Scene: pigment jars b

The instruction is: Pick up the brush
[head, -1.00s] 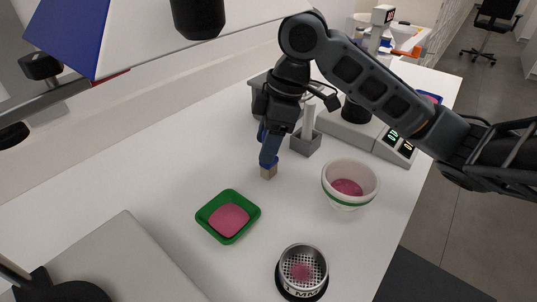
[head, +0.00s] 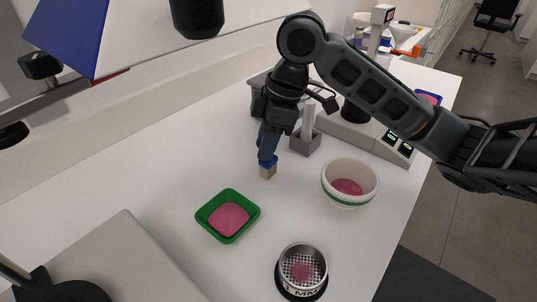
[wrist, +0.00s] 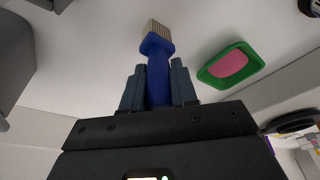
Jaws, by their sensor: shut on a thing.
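The brush (wrist: 158,45) has a blue handle and pale tan bristles. My gripper (wrist: 159,84) is shut on its handle, with one finger on each side in the wrist view. In the head view my gripper (head: 268,142) points down and the brush (head: 268,168) sticks out below the fingers, bristles lowest. The bristle end is close to the white table (head: 165,190); I cannot tell if it touches. Most of the handle is hidden by the gripper in the head view.
A green tray (head: 199,217) with pink powder lies in front. A white bowl (head: 343,199) with pink powder and a metal sieve (head: 303,289) stand to the right. A grey holder (head: 305,145) and a hot plate or scale (head: 393,147) are behind the gripper.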

